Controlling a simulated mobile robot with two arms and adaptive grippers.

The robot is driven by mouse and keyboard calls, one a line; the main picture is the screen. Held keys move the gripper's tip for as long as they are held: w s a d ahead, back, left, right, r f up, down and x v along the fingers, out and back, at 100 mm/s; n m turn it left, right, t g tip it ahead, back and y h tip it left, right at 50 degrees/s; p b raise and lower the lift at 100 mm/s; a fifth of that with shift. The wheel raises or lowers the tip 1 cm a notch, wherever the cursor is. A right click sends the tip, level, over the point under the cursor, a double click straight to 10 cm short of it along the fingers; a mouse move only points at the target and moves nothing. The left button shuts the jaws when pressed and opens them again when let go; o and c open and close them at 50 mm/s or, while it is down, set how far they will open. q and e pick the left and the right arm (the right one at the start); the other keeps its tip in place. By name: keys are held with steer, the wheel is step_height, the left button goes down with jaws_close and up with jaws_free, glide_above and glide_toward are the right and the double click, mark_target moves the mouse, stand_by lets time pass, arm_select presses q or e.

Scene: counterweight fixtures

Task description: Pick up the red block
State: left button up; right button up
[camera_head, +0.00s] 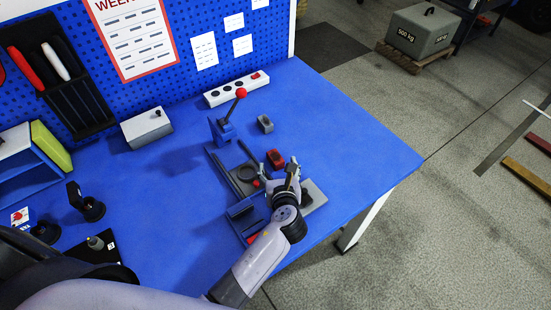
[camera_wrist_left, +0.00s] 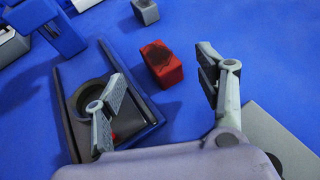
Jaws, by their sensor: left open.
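The red block (camera_head: 275,159) stands on the blue table, just right of the dark fixture. It has a dark patch on its top. In the left wrist view the red block (camera_wrist_left: 162,65) lies between and slightly ahead of my two fingers, touching neither as far as I can see. My left gripper (camera_head: 280,170) is open and empty, close to the block on its near side; its spread fingers also show in the left wrist view (camera_wrist_left: 161,82). The left finger is over the fixture there. My right gripper is in neither view.
The fixture (camera_wrist_left: 68,128) has a dark frame and ring; a blue stand with a red-knobbed lever (camera_head: 241,94) is behind it. A small grey block (camera_head: 265,123) stands beyond the red one. A grey plate (camera_head: 316,194) lies at right. The table's right side is clear.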

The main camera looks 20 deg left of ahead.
mark_target(276, 157)
arm_select(q)
steer(key=x, duration=0.5)
steer(key=shift+r, duration=0.15)
steer(key=shift+c, duration=0.2)
jaws_close()
stand_by(0.5)
